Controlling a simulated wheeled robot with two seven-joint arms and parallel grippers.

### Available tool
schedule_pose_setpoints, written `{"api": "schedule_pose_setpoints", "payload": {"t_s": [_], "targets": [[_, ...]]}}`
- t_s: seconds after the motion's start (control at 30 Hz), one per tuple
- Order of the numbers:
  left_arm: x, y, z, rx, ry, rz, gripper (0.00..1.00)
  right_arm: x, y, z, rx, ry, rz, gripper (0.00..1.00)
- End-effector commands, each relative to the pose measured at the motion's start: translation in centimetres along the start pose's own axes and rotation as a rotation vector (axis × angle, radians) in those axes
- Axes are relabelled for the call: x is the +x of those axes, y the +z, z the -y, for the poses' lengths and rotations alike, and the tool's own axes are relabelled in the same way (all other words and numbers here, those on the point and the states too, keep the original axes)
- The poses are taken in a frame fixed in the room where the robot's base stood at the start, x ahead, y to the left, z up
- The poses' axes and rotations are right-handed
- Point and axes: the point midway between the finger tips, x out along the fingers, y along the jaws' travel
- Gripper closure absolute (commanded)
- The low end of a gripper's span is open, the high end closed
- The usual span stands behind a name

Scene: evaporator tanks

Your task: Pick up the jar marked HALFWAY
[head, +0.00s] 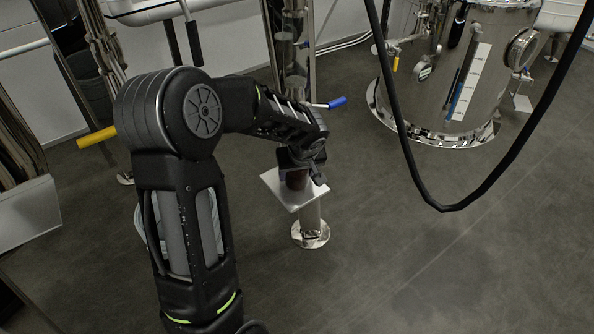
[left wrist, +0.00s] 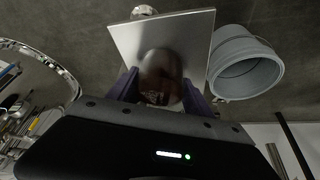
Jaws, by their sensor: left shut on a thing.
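A dark brown jar (head: 297,180) is at the small square metal plate (head: 283,193) on top of a short steel post. My left gripper (head: 303,172) reaches down over the plate and is shut on the jar. In the left wrist view the jar (left wrist: 160,76) sits between the two fingers (left wrist: 158,88), with the plate (left wrist: 130,40) behind it. I cannot tell whether the jar touches the plate. No marking on the jar can be read. My right gripper is in neither view.
A steel tank (head: 475,70) stands at the back right, with a black hose (head: 440,208) hanging in front of it. A grey bucket (left wrist: 243,65) is beside the plate in the left wrist view. The floor (head: 430,270) at the right front is clear.

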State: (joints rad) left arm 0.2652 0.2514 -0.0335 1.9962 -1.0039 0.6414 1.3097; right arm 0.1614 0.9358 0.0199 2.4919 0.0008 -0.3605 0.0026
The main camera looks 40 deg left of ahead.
Motion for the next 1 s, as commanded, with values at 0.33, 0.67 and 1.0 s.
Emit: {"api": "schedule_pose_setpoints", "payload": {"t_s": [0.33, 0.67, 1.0], "targets": [[-0.3, -0.2, 0.0, -0.001, 0.001, -0.002, 1.00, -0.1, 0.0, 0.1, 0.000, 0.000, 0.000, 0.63], [-1.6, 2.1, -0.1, 0.002, 0.003, -0.001, 1.00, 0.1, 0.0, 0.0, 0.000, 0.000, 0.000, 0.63], [-4.2, 8.1, -0.1, 0.004, 0.004, -0.001, 1.00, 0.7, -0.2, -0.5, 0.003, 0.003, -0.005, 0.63]]}}
